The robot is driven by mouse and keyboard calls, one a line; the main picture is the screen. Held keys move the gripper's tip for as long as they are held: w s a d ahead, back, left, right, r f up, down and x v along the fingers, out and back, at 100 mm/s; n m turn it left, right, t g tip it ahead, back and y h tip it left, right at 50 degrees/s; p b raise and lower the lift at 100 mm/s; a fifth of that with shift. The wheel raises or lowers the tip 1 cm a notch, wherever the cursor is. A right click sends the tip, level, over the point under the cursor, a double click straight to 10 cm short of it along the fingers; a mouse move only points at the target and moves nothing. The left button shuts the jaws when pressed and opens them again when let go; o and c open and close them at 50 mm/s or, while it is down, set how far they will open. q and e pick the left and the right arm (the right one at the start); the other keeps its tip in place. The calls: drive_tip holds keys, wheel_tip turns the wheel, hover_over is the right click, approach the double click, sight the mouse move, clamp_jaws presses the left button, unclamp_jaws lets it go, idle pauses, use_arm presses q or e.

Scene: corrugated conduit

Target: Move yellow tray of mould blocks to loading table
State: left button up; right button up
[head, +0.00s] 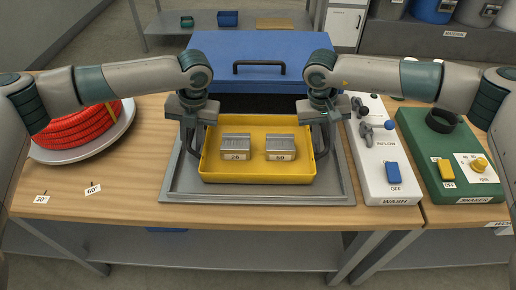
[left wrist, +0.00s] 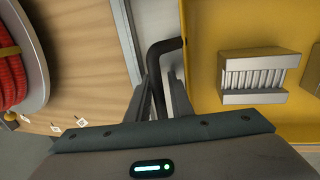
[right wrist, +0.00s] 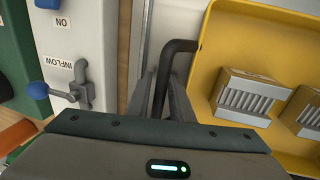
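The yellow tray (head: 258,175) is in the middle of the head view, over a grey metal basin (head: 180,188). Two grey mould blocks sit in it side by side, the left one (head: 235,147) marked 26 and the right one (head: 281,147) with a number tag. My left gripper (head: 195,132) is at the tray's left side, its fingers closed around a dark handle (left wrist: 155,62). My right gripper (head: 322,132) is likewise closed around the right dark handle (right wrist: 165,68). I cannot tell whether the tray rests on the basin or hangs just above it.
A blue lid (head: 260,55) with a black handle stands behind the tray. Right are a white wash panel (head: 385,170) with taps and a green shaker unit (head: 455,160). Left, a red coil (head: 80,125) lies on a round plate. A low grey shelf table (head: 175,25) stands further back.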

use_arm(q)
drive_tip(key=shift+a+f, duration=0.1)
drive_tip(key=shift+f, duration=0.25)
use_arm(e)
drive_tip(key=shift+d+f, duration=0.1)
drive_tip(key=shift+f, duration=0.25)
use_arm(q)
clamp_jaws()
use_arm(e)
clamp_jaws()
use_arm(q)
drive_tip(key=shift+w+r, duration=0.1)
drive_tip(key=shift+r, duration=0.2)
use_arm(e)
drive_tip(key=shift+w+r, duration=0.1)
drive_tip(key=shift+r, duration=0.2)
